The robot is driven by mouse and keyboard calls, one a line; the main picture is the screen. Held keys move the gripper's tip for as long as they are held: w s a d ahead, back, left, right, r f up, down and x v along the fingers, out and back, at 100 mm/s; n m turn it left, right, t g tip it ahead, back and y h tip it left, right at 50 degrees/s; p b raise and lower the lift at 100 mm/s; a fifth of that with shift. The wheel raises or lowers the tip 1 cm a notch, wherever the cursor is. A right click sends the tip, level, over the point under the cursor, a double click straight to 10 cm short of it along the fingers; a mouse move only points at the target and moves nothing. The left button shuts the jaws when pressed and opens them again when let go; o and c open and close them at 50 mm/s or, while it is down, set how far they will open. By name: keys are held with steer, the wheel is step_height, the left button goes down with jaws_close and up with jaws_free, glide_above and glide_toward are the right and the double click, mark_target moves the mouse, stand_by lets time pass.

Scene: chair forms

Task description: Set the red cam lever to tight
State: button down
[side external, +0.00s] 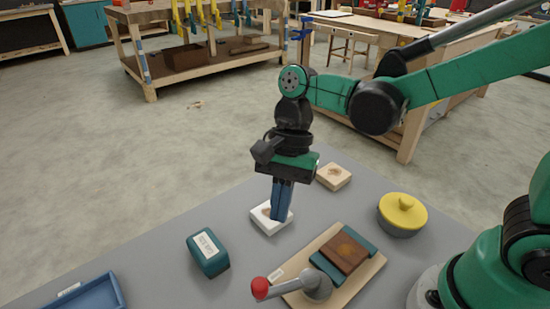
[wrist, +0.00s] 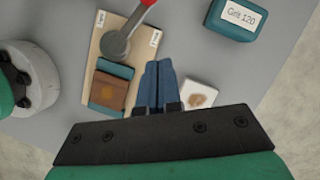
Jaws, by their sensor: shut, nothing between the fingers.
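The cam lever (side external: 292,288) is a grey arm with a red ball knob (side external: 260,287) on a round grey pivot (side external: 317,285). It sits on a light wooden board (side external: 372,268) beside a brown block clamped between teal pads. In the wrist view the lever (wrist: 124,28) slants up and right from its pivot, its red knob cut by the top edge. Two small labels lie either side; their print is too small to read surely. My gripper (side external: 278,217) points down, blue fingers shut and empty, apart from the lever. In the wrist view the fingertips (wrist: 158,62) show right of the brown block.
A white block (side external: 262,222) lies behind my fingers in the side view. A tan block (side external: 334,176), a yellow-lidded pot (side external: 402,215), a teal "Grit 120" block (side external: 208,254) and a blue tray (side external: 82,297) stand around the grey table.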

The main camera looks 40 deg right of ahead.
steer(key=shift+v, duration=2.4)
steer(key=d+n+t+h, duration=0.3)
steer(key=d+n+t, duration=0.6)
steer(key=n, duration=0.3)
steer(key=shift+s+d+f+h, duration=0.3)
steer(key=shift+d+f+h, duration=0.15)
steer(key=shift+d, duration=0.3)
